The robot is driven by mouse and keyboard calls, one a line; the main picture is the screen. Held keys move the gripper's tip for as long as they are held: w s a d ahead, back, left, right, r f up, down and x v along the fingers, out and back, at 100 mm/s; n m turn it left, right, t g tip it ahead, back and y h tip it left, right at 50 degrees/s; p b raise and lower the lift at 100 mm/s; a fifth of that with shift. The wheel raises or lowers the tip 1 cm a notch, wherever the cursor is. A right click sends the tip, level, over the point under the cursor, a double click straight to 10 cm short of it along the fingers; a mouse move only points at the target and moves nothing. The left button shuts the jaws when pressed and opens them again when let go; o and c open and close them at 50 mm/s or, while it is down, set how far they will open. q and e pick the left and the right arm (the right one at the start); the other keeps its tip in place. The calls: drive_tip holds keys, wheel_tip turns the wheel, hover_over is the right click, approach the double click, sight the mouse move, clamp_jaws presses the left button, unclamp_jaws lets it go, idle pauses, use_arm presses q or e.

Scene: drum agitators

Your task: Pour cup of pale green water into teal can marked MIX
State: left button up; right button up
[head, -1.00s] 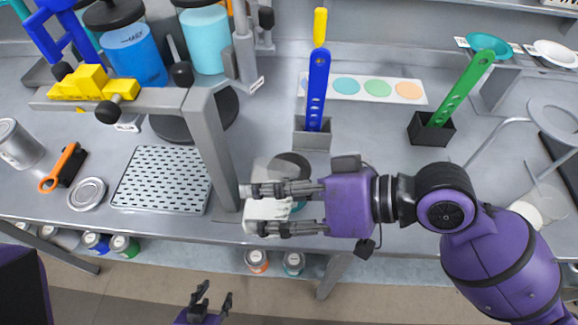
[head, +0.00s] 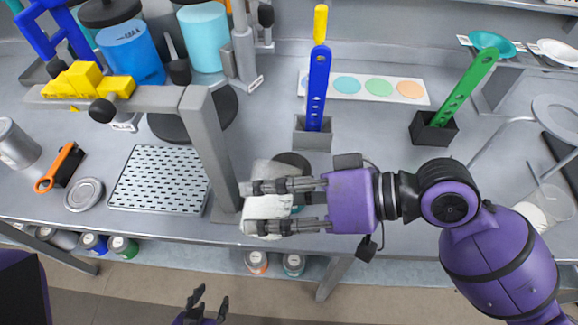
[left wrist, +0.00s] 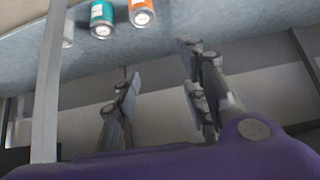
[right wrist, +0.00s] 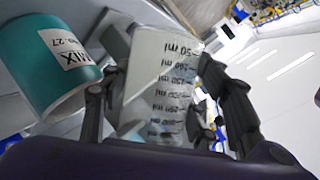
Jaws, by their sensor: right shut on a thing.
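My right gripper (head: 285,206) is shut on a clear measuring cup (right wrist: 160,85) with black ml marks. The cup also shows between the fingers in the head view (head: 265,178), at the bench's front edge. A faint pale green tint shows low in it in the right wrist view; the water level is unclear. The teal can (right wrist: 52,65) with the white MIX label is beside the cup in that view. In the head view, the can (head: 298,209) is largely hidden by my gripper and cup; its dark opening shows behind them. My left gripper (head: 208,304) is open and empty below the bench front.
A grey post (head: 212,150) stands just left of the cup. A perforated tray (head: 160,180) lies further left. A blue strip in a grey holder (head: 312,132) and a green strip in a black holder (head: 433,130) stand behind. Small cans (head: 256,262) sit below the bench.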

drive_tip(key=shift+f+m+b, duration=0.3)
drive_tip(key=shift+f+b, duration=0.15)
drive_tip(key=shift+f, duration=0.05)
drive_tip(key=shift+r+g, duration=0.2)
drive_tip(key=shift+g, duration=0.3)
drive_tip(key=shift+r+m+y, duration=0.3)
drive_tip(key=shift+r+m, duration=0.05)
drive_tip(key=shift+m, duration=0.25)
drive_tip(key=shift+f+m+g+b, duration=0.25)
drive_tip(key=shift+m+g+b, duration=0.2)
drive_tip(key=shift+m+g, duration=0.05)
idle(1.6)
drive_tip(key=shift+w, duration=0.1)
drive_tip(key=shift+r+y, duration=0.1)
drive_tip(key=shift+y, duration=0.2)
drive_tip(key=shift+w+d, duration=0.1)
drive_tip(key=shift+w, duration=0.05)
drive_tip(key=shift+w+r+m+p, duration=0.1)
drive_tip(key=shift+r+m+p, duration=0.05)
drive_tip(key=shift+m+p, duration=0.2)
drive_tip(key=shift+w+d+r+m+g+p, duration=0.1)
drive_tip(key=shift+w+r+m+g+p, duration=0.25)
drive_tip(key=shift+w+g, duration=0.1)
idle(0.8)
